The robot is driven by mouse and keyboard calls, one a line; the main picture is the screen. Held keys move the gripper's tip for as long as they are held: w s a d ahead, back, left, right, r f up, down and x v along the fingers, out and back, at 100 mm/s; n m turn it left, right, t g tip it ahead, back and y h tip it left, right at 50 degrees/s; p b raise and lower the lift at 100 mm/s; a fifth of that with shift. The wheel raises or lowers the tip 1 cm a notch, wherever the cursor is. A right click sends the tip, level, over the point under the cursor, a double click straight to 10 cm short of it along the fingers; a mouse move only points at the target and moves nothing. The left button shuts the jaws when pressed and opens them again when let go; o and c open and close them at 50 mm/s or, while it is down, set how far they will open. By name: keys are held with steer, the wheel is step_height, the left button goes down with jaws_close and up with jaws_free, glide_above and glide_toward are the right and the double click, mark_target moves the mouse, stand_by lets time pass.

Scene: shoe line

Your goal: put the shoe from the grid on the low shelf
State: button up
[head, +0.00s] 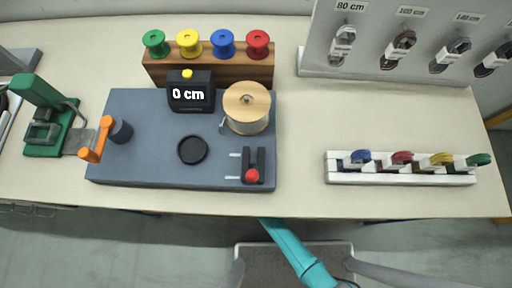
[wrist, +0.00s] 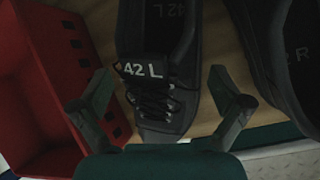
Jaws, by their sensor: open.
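In the wrist view a black shoe (wrist: 160,105) with black laces and a white "42 L" on its tongue lies on a brown wood-like surface (wrist: 214,55). My gripper (wrist: 162,82) is open, with one finger on each side of the shoe's front part. I cannot tell whether either finger touches it. A second black shoe (wrist: 288,55) with an "R" inside lies to the right, partly cut off by the frame. In the head view my teal arm reaches down below the bench edge, and my gripper and the shoes are out of sight there. I cannot identify a grid or low shelf.
A red bin (wrist: 40,90) stands close to the left of the shoe. In the head view the bench (head: 300,195) carries a grey board (head: 140,165), coloured spools (head: 222,43), a white rack (head: 400,179) and a hanging panel (head: 380,20). A grey tray-like surface (head: 285,258) lies below the bench edge.

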steer(key=a+v, duration=0.1)
steer(key=v, duration=1.1)
steer(key=shift+d, duration=0.45)
